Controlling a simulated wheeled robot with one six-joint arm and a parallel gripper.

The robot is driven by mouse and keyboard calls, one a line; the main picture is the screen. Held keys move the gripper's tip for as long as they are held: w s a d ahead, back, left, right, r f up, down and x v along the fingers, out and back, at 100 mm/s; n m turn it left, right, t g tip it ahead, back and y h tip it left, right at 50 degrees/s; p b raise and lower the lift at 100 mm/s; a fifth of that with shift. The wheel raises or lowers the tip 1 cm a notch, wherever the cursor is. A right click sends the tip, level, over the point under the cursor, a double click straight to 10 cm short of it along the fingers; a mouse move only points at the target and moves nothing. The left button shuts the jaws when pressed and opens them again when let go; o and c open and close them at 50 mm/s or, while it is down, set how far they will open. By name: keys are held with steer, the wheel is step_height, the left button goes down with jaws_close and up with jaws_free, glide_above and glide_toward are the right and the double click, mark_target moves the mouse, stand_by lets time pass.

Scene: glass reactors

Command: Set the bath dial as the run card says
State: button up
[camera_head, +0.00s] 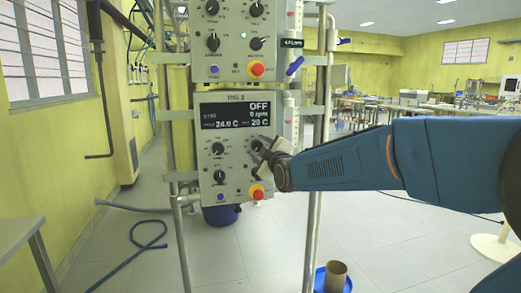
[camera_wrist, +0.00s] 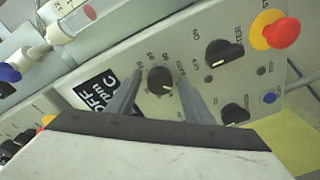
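The RIG 3 control panel (camera_head: 236,108) has a dark display reading OFF, 0 rpm, 24.0 C and 20 C. My gripper (camera_head: 262,152) is at its upper right dial, which it partly hides in the head view. In the wrist view, that round dark dial (camera_wrist: 159,80) with numbers around it sits between the two grey fingers of my gripper (camera_wrist: 162,88). The fingers are apart, with a gap on each side of the dial. I see no readable run card.
Below are a switch knob (camera_wrist: 225,53), a red button on a yellow ring (camera_head: 257,191) and another dial (camera_head: 219,177). An upper left dial (camera_head: 217,148) is close by. A second panel (camera_head: 240,40) is above. A blue hose (camera_head: 140,245) lies on the floor.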

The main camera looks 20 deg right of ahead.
steer(key=c, duration=0.8)
